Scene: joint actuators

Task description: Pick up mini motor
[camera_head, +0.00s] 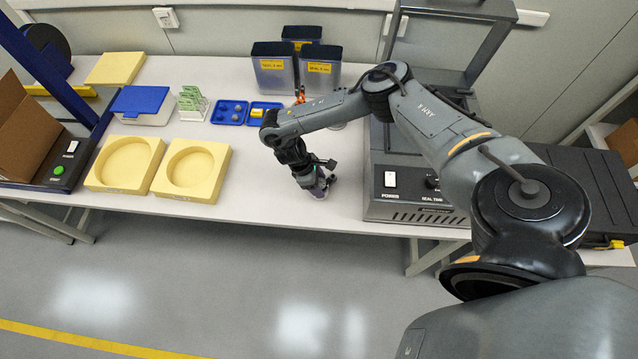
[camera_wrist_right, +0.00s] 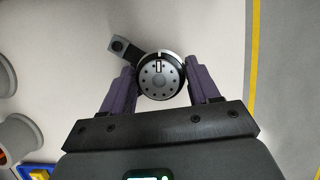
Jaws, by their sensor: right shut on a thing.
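The mini motor (camera_wrist_right: 160,77) is a round, dark-rimmed part with a grey face, a ring of small holes and a dark block sticking out at its upper left. In the right wrist view it sits between the two purple fingers of my right gripper (camera_wrist_right: 161,88), which is shut on it. In the head view my right gripper (camera_head: 320,188) is low at the front edge of the table, left of the grey machine, and mostly hides the motor. I cannot tell whether the motor touches the table. My left gripper is not in view.
Two yellow trays (camera_head: 222,172) with round recesses lie left on the white table (camera_head: 262,185). Blue bins (camera_head: 229,113) with small parts and grey containers (camera_head: 320,68) stand behind. The grey machine (camera_head: 385,207) with a power switch stands close on the right.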

